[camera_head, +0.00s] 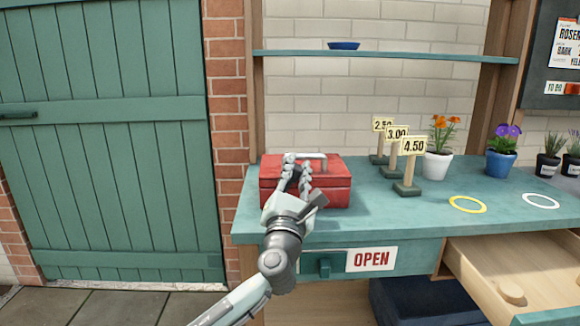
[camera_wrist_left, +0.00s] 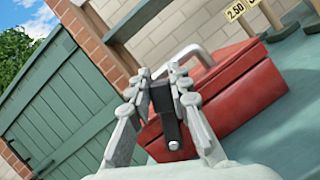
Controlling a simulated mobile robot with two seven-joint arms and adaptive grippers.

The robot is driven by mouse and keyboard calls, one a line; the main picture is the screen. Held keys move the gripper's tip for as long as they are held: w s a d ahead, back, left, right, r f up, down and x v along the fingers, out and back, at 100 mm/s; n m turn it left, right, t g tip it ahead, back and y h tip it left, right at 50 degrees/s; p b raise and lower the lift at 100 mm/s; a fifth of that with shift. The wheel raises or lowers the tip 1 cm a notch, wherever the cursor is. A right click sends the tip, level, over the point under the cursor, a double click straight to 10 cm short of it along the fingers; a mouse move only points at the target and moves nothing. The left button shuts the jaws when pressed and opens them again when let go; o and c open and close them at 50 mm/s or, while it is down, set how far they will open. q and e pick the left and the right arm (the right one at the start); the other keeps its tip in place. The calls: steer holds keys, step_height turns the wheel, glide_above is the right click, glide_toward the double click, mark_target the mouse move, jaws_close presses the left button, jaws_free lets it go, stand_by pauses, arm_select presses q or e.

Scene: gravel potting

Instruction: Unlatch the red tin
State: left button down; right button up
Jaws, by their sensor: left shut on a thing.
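The red tin (camera_head: 333,188) stands on the left end of the green bench, its lid down and a light metal handle (camera_head: 318,157) on top. It also shows in the left wrist view (camera_wrist_left: 245,85). My left gripper (camera_head: 297,164) is at the tin's front, left of its middle, fingers pointing away from me. In the left wrist view, the fingers (camera_wrist_left: 160,78) close around a dark latch (camera_wrist_left: 166,105) with a grey lower end, at the tin's front. The fingers hide part of the latch and the tin's front. My right gripper is not in view.
Price signs (camera_head: 407,170) stand right of the tin, with potted flowers (camera_head: 438,165) beyond. Yellow (camera_head: 467,205) and white (camera_head: 541,201) rings lie on the bench (camera_head: 350,222). An open drawer (camera_head: 520,270) juts out at right. A shelf (camera_head: 400,55) runs above.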

arm_select(q)
steer(key=shift+d+f+m+g+h, duration=0.35)
steer(key=shift+d+m+h, duration=0.15)
steer(key=shift+m, duration=0.5)
steer(key=c, duration=1.4)
jaws_free()
steer(key=v, duration=1.2)
